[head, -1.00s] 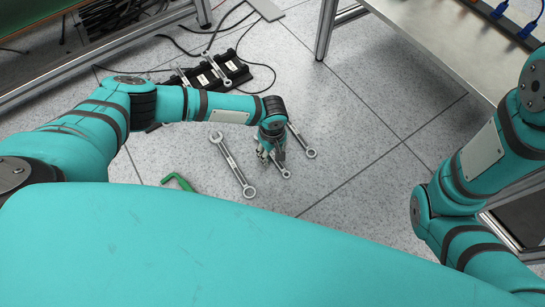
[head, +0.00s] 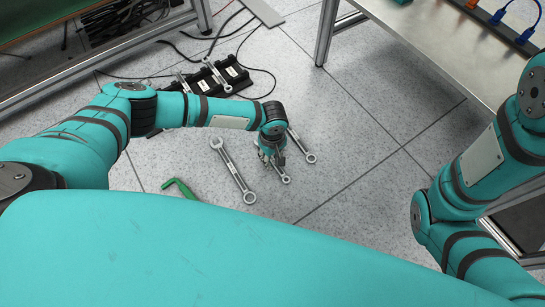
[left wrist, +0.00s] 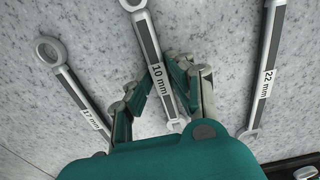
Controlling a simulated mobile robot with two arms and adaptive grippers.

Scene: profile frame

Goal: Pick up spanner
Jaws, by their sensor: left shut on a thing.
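My left gripper (head: 272,158) is low over the floor, with its fingers closed around the middle spanner (head: 286,179). In the left wrist view this spanner (left wrist: 155,65) is marked 10 mm and passes between the fingers; I cannot tell whether it touches the floor. A larger spanner (head: 232,169), marked 22 mm in the left wrist view (left wrist: 268,65), lies to the left in the head view. Another spanner (head: 301,144), marked 17 mm in the left wrist view (left wrist: 78,90), lies to the right. My right gripper is out of view.
Black blocks (head: 236,78) bearing spanners (head: 215,73) lie on the floor behind my left arm, among cables. A green tool (head: 180,187) lies at the left. A metal table (head: 450,50) stands at the right.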

